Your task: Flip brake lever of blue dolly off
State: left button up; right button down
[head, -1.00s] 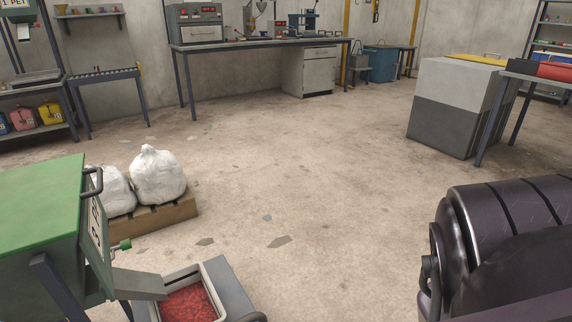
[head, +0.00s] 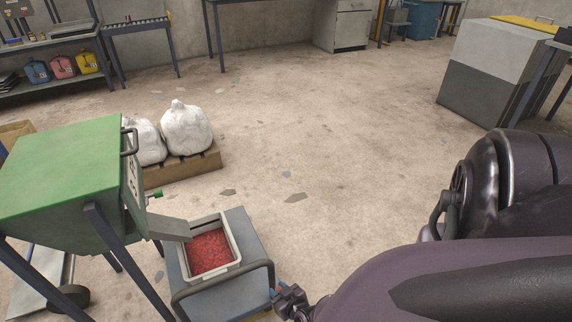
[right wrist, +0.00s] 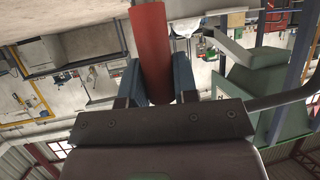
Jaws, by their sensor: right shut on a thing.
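The blue dolly (head: 250,237) is a low grey-blue cart with a dark bar handle (head: 225,282) at its near end, at the lower middle of the head view. A white bin (head: 234,259) of red pieces rides on it. My right gripper (head: 278,293) is at the dolly's near right corner, beside the handle. In the right wrist view its fingers (right wrist: 156,88) are shut on a red bar (right wrist: 152,40), which seems to be the brake lever; its far end runs out of frame. In the head view the lever is mostly hidden by the gripper. My left gripper is not in view.
A green hopper (head: 65,180) on dark legs stands left of the dolly, its chute (head: 170,228) over the bin. White sacks (head: 187,128) lie on a pallet (head: 185,172) behind. A grey cabinet (head: 480,90) stands at the far right. The middle floor is clear.

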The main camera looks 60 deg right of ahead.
jog(key=shift+w+d+f, duration=0.1)
jog(key=shift+w, duration=0.1)
jog(key=c, duration=0.9)
grip_release()
